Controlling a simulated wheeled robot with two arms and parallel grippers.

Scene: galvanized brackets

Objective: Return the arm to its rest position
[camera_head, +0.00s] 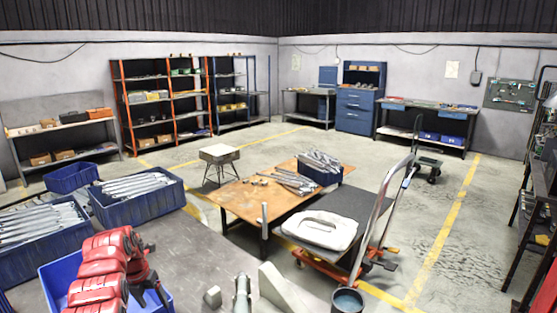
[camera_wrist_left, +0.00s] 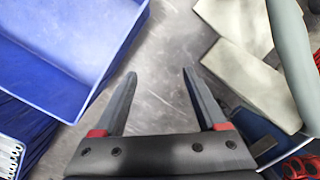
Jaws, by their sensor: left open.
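My left arm (camera_head: 100,270) has red covers and comes in at the lower left of the head view, over a grey bench top (camera_head: 190,245). In the left wrist view my left gripper (camera_wrist_left: 158,75) is open, with its two dark fingers apart and only grey surface between them. A blue bin (camera_wrist_left: 60,50) lies to the left of the fingers. A pale angled bracket (camera_wrist_left: 250,75) lies to their right and also shows in the head view (camera_head: 283,290). My right gripper does not show.
A grey-green upright cylinder (camera_head: 242,295) and a small pale block (camera_head: 212,296) stand on the bench near the bracket. A blue bin (camera_head: 50,275) sits under my left arm. Blue crates of long metal parts (camera_head: 140,185) stand behind. A trolley (camera_head: 375,225) stands right of the wooden table (camera_head: 235,205).

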